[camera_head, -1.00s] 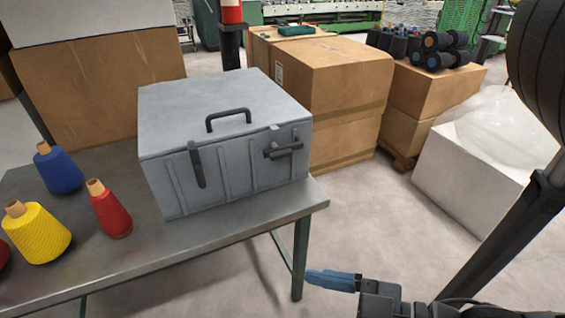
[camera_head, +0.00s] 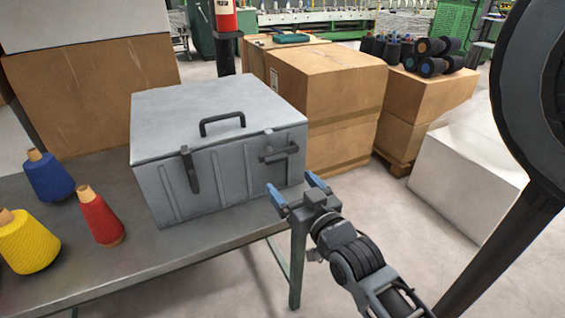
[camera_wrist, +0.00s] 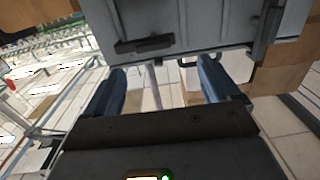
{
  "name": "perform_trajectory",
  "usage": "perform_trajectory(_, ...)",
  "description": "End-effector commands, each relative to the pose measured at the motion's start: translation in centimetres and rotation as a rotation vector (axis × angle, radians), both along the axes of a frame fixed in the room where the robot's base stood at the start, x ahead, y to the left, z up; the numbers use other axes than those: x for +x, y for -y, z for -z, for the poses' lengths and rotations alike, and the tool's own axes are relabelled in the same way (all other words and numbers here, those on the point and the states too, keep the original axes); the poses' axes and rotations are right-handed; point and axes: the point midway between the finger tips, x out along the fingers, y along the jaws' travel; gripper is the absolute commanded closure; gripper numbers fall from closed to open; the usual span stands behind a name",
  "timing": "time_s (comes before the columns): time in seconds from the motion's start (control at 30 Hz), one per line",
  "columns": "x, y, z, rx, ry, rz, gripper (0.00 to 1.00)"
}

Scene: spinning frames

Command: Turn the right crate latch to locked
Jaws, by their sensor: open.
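A grey crate (camera_head: 165,125) with a closed lid and a dark top handle stands on the table. Its right latch (camera_head: 279,153) is a dark bar lying roughly horizontal on the front face. In the wrist view the right latch (camera_wrist: 145,44) shows at upper left. The left latch (camera_head: 190,170) hangs roughly vertical, and it also shows at upper right in the wrist view (camera_wrist: 268,25). My gripper (camera_head: 296,188) has its blue fingers spread, empty, below and in front of the right latch, apart from it. The fingers (camera_wrist: 162,67) point toward the crate's front in the wrist view.
The grey table (camera_head: 150,270) holds a blue cone (camera_head: 48,177), a red cone (camera_head: 99,217) and a yellow cone (camera_head: 28,243) left of the crate. Cardboard boxes (camera_head: 328,85) stand behind and right.

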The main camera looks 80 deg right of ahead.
Motion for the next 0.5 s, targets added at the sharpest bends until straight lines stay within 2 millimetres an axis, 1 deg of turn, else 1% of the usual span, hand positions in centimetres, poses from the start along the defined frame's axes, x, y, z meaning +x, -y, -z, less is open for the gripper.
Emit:
perform_trajectory(0.03,-0.2,0.7,-0.3,-0.004,0.009,0.016,0.11)
perform_trajectory(0.17,0.1,1.5,-0.5,-0.006,0.014,0.024,0.11)
perform_trajectory(0.27,0.8,2.3,-0.6,-0.007,0.014,0.023,0.11)
perform_trajectory(0.5,3.1,4.9,-0.6,-0.007,0.014,0.022,0.11)
